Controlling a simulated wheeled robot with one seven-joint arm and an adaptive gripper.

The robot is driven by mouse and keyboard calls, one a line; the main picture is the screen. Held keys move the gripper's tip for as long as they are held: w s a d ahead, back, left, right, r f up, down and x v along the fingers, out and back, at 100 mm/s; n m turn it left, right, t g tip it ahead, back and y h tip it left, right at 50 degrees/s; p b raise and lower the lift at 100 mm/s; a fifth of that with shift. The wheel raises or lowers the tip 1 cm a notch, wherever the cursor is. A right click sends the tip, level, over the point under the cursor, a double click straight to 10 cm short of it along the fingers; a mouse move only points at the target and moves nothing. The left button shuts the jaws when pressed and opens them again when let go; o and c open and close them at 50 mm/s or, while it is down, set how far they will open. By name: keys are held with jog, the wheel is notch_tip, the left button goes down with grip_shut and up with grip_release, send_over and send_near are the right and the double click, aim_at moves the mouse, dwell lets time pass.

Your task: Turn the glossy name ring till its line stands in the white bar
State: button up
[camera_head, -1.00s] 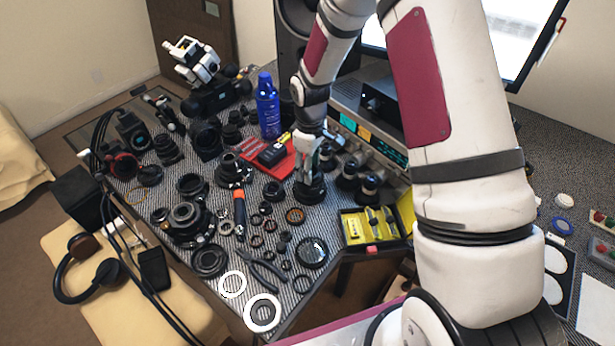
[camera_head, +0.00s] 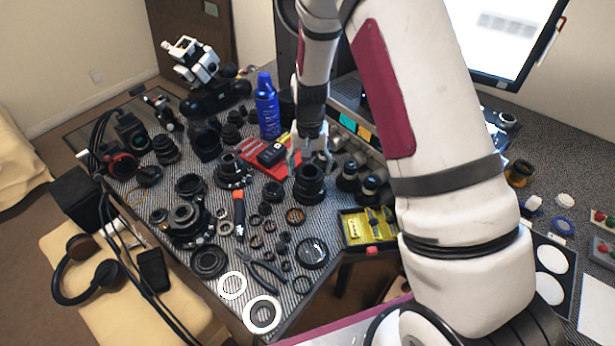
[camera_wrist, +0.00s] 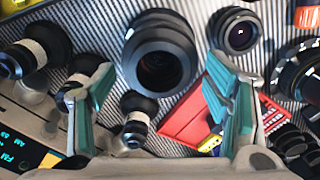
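A black lens barrel (camera_head: 308,184) stands upright on the striped mat, near the mat's right side in the head view. In the wrist view the lens (camera_wrist: 160,55) is seen from above, with a wide dark rim around a dark opening. I cannot make out the name ring's line or the white bar on it. My gripper (camera_head: 310,150) is just behind and above the lens in the head view. In the wrist view its teal-padded fingers (camera_wrist: 160,75) are spread wide with nothing between them, and the lens lies beyond the fingertips.
A red tray (camera_wrist: 190,120) lies close by the lens. Several smaller black-and-silver lenses (camera_head: 347,176) stand to its right. A yellow case (camera_head: 368,228) sits in front of them. A blue bottle (camera_head: 267,106) stands behind. Loose rings and pliers (camera_head: 262,268) lie in front.

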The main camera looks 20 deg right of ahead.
notch_tip(320, 180, up, 12)
jog(key=s+r+n+t, duration=0.2)
jog(key=s+r, duration=1)
jog(key=r, duration=0.3)
jog(key=s+r+n+t, duration=0.2)
jog(key=s+r+n, duration=0.1)
jog(key=s, duration=1.4)
jog(key=shift+d+r, duration=0.15)
jog(key=shift+r, duration=0.55)
